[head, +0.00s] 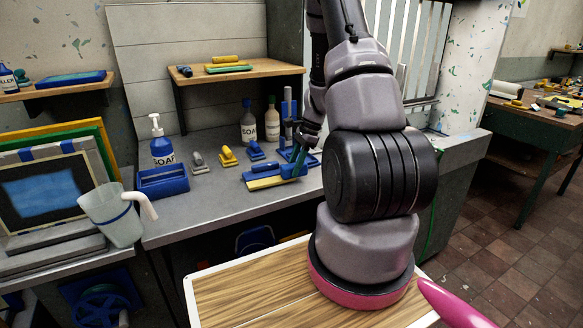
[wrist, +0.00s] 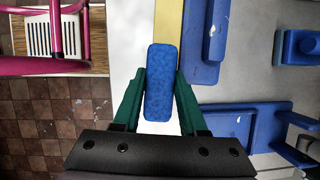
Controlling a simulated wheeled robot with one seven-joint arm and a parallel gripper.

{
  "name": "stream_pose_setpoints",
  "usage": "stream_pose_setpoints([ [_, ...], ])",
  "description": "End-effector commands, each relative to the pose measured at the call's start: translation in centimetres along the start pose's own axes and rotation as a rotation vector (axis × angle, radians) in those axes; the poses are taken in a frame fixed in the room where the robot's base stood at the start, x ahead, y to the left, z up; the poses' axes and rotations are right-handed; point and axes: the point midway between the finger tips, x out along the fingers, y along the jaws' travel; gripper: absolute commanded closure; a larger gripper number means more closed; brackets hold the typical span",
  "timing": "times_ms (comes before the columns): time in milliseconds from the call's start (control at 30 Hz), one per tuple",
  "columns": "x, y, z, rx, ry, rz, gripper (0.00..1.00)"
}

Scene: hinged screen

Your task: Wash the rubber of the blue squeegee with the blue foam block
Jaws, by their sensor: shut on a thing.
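My gripper (wrist: 160,90) is shut on the blue foam block (wrist: 158,70), a speckled upright-looking bar between its green fingers in the wrist view. In the head view my gripper (head: 298,160) is low over the bench, at the right end of the blue squeegee. The blue squeegee (wrist: 196,25) has a blue body and handle, and its yellow rubber (wrist: 168,20) runs along its left side. It lies on the bench in the head view, the rubber (head: 265,184) facing the front edge. The block overlaps the rubber's near end; I cannot tell whether they touch.
Soap bottles (head: 162,143), a blue bin (head: 163,183) and small grey, yellow and blue tools stand behind and left. A blue stand (head: 300,155) is just behind my gripper. A pitcher (head: 112,215) is at the left. The bench (head: 200,215) is clear in front.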

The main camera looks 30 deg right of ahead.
Motion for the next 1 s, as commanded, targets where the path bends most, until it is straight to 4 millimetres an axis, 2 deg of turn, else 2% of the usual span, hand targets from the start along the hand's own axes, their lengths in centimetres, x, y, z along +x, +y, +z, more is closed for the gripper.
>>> stream_pose_setpoints([
  [267,0.0,0.0,-0.1,0.001,0.000,0.000,1.00],
  [633,-0.7,0.0,-1.8,0.001,0.000,0.001,1.00],
  [1000,-1.0,0.0,-1.7,0.000,0.000,0.000,1.00],
])
